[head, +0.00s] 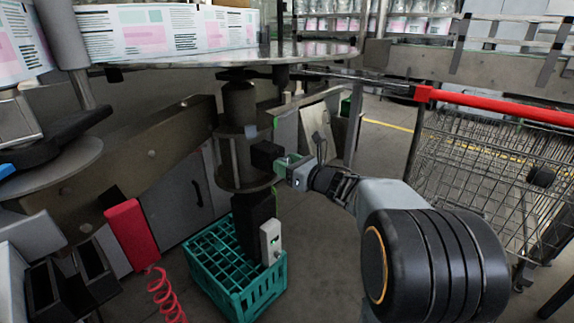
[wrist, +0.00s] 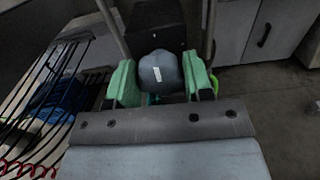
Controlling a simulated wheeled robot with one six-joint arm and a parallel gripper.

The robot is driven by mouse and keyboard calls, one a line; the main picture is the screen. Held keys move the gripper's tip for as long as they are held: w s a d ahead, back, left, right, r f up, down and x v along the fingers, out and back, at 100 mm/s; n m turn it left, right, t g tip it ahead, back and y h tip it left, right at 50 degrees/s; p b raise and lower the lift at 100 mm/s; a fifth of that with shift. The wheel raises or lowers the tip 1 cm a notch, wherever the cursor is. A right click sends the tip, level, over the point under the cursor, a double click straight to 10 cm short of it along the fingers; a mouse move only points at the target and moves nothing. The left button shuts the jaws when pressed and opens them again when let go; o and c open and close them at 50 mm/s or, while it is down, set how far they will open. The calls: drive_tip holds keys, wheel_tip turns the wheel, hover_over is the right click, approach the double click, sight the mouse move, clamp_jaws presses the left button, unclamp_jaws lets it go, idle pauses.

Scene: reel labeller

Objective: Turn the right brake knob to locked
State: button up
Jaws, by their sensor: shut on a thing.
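The brake knob (wrist: 158,72) is a rounded grey-blue knob with a short white mark in the wrist view. The mark runs nearly upright in the picture. The knob sits in front of a black block (wrist: 153,25). My gripper (wrist: 160,80) has a green-padded finger on each side of the knob and is shut on it. In the head view my gripper (head: 288,168) reaches from the right to the black block (head: 265,155) on the side of a dark metal column (head: 240,178). The knob is hidden there by my fingers. No lock markings can be read.
A round plate (head: 230,60) bearing a label reel is above my gripper. A teal crate (head: 240,290) and a grey box (head: 270,240) are below. A red handset (head: 132,232) is at left. A wire cart (head: 480,170) with a red handle stands at right.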

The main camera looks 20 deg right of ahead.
drive_tip(key=m+p, duration=0.1)
drive_tip(key=m, duration=1.1)
drive_tip(key=shift+w+d, duration=0.1)
drive_tip(key=shift+d, duration=0.05)
drive_tip(key=m+p, duration=0.8)
drive_tip(key=m, duration=0.4)
drive_tip(key=m+p, duration=0.8)
drive_tip(key=m, duration=0.3)
drive_tip(key=m+p, duration=0.7)
drive_tip(key=m, duration=0.5)
drive_tip(key=shift+s+a+f+m+p, duration=0.2)
drive_tip(key=shift+a+f+m+p, duration=0.1)
drive_tip(key=shift+p, duration=0.1)
